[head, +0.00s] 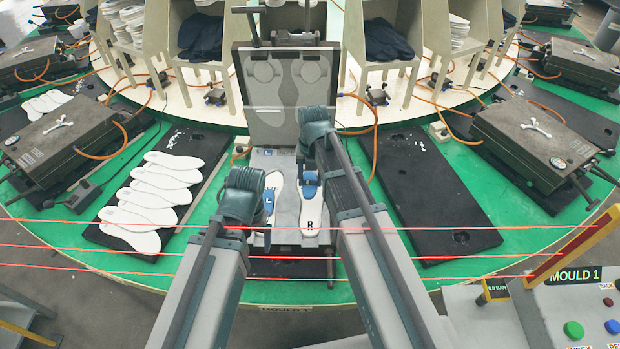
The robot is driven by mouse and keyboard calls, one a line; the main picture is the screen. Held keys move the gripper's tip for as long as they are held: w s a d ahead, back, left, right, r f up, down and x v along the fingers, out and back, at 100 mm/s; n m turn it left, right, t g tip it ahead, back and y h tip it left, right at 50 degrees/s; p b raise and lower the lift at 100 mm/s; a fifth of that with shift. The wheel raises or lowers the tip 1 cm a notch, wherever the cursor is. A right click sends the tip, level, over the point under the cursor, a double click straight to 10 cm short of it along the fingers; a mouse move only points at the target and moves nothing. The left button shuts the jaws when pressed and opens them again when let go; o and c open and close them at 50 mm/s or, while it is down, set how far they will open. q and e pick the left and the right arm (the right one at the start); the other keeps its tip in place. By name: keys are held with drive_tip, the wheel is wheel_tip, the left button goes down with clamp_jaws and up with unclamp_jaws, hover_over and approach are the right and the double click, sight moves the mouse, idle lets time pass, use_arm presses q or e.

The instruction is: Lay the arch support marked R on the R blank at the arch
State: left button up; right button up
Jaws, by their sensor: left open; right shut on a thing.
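The R blank (311,222), a white insole marked R, lies on the right side of the open mould (286,214). The L blank (274,181) lies on the left side, with a blue arch support (269,199) at its arch. My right gripper (309,166) is shut on the other blue arch support (309,190), at the arch of the R blank; I cannot tell whether it touches the blank. Its mark is too small to read. My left gripper (258,205) is open beside the L blank, its fingers mostly hidden by its wrist.
The mould's lid (285,90) stands upright behind the blanks. A black board (196,144) with several white insoles lies to the left, and an empty black board (425,195) to the right. Red light lines (450,228) cross in front. A control panel (590,300) stands front right.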

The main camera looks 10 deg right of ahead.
sight(310, 205)
drive_tip(key=shift+f+b, duration=4.25)
use_arm(q)
wheel_tip(310, 205, down, 9)
drive_tip(key=shift+s+r, duration=0.15)
drive_tip(key=shift+r, duration=0.05)
use_arm(e)
drive_tip(key=shift+s, duration=0.25)
